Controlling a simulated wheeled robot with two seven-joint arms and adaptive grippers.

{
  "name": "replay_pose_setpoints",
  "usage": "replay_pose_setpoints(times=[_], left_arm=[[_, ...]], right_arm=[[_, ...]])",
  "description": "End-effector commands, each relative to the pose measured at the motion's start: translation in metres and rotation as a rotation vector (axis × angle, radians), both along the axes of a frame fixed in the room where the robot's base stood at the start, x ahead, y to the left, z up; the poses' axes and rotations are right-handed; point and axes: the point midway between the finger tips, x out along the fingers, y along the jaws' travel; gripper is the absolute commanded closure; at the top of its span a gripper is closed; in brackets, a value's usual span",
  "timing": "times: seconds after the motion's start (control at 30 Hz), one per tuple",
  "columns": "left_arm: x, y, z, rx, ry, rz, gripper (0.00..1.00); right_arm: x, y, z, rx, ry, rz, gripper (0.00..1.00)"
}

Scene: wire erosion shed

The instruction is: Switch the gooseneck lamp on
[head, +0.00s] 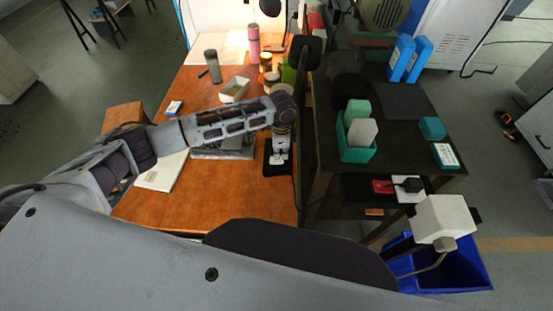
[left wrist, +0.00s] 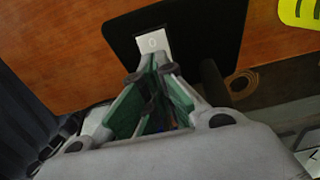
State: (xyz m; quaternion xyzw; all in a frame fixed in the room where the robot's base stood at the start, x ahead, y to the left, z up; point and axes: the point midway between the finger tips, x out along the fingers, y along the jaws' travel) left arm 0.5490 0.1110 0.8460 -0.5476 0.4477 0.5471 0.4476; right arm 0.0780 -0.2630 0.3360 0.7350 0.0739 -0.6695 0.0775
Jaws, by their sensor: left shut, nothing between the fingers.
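The gooseneck lamp has a dark head (head: 305,52) with a dark neck running down to a flat black base near the table's right edge. The base (left wrist: 205,25) fills the upper middle of the left wrist view. A pale switch plate (left wrist: 153,41) with a small round mark sits on it. My left gripper (head: 280,154) is over the base, partly hiding it in the head view. In the left wrist view its fingertips (left wrist: 152,73) are together, empty, close to the plate's near edge; I cannot tell whether they touch it. The lamp's lit side is hidden. My right gripper is not in view.
The wooden table (head: 225,207) is clear in front. A notebook (head: 161,174) lies beneath my left arm. A dark bench with a green bin (head: 358,155) stands at right.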

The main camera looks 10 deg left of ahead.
Motion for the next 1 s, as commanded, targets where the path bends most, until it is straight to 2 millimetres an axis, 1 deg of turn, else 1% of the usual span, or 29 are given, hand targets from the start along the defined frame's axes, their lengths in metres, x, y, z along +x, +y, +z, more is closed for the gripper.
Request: replay_pose_setpoints(times=[0.43, 0.77, 1.0], left_arm=[[0.0, 0.0005, -0.0048, 0.001, 0.0, 0.001, 1.0], [0.0, 0.0009, -0.0081, 0.002, 0.0, 0.002, 1.0], [0.0001, 0.0011, -0.0104, 0.002, 0.0, 0.002, 1.0]], right_arm=[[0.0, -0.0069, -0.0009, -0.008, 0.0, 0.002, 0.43], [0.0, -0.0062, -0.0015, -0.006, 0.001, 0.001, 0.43], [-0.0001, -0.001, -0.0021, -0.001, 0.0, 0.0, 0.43]])
